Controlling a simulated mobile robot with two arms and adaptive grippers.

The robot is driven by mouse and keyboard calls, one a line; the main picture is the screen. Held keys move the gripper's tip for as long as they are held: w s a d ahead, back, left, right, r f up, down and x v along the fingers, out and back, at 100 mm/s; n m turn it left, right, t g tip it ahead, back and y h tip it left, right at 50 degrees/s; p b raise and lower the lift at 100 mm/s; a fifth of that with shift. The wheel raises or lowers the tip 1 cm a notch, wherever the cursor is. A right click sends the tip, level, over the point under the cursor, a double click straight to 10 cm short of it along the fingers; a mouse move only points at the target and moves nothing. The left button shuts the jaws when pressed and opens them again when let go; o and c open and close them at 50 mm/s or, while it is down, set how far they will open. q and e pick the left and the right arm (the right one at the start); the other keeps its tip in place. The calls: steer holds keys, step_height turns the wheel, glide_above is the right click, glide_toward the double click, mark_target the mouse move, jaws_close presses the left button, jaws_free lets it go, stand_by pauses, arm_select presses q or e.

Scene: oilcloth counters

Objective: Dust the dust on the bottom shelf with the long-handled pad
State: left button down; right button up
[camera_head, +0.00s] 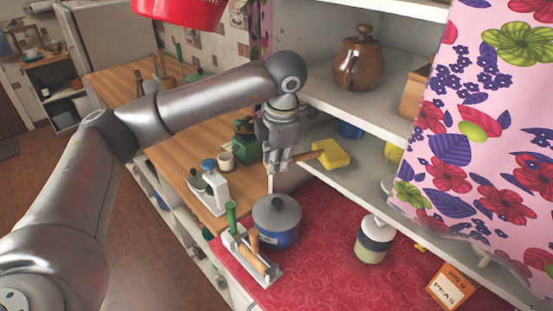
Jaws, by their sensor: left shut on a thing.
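The long-handled pad (330,153) is a yellow block on a short visible length of wooden handle. My left gripper (276,165) is shut on the handle, with the pad pointing right from the fingers. The pad is in the opening of the bottom shelf (367,172), below the shelf with the teapot. I cannot tell whether the pad touches the shelf surface. I cannot make out dust there. The floral curtain (480,130) hides the shelf's right part. My right gripper is not in view.
A brown teapot (358,62) stands on the shelf above. A blue item (351,130) is behind the pad.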

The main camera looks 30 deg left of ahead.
arm_select(q)
steer(key=shift+f+b, duration=0.35)
steer(key=shift+f, duration=0.05)
steer(key=shift+s+d+b, duration=0.8)
steer(key=shift+s+d, duration=0.2)
steer(key=shift+d, duration=1.8)
steer(key=shift+w+a+b, duration=0.3)
steer(key=shift+a, duration=0.65)
steer(key=shift+w+a+b, duration=0.35)
steer(key=shift+a, duration=0.55)
steer(key=shift+w+a+b, duration=0.3)
steer(key=shift+a, duration=0.65)
steer(key=s+d+b, duration=0.1)
steer(key=s+d, duration=0.1)
steer(key=d, duration=0.3)
steer(key=shift+d, duration=0.35)
steer(key=shift+r, duration=0.1)
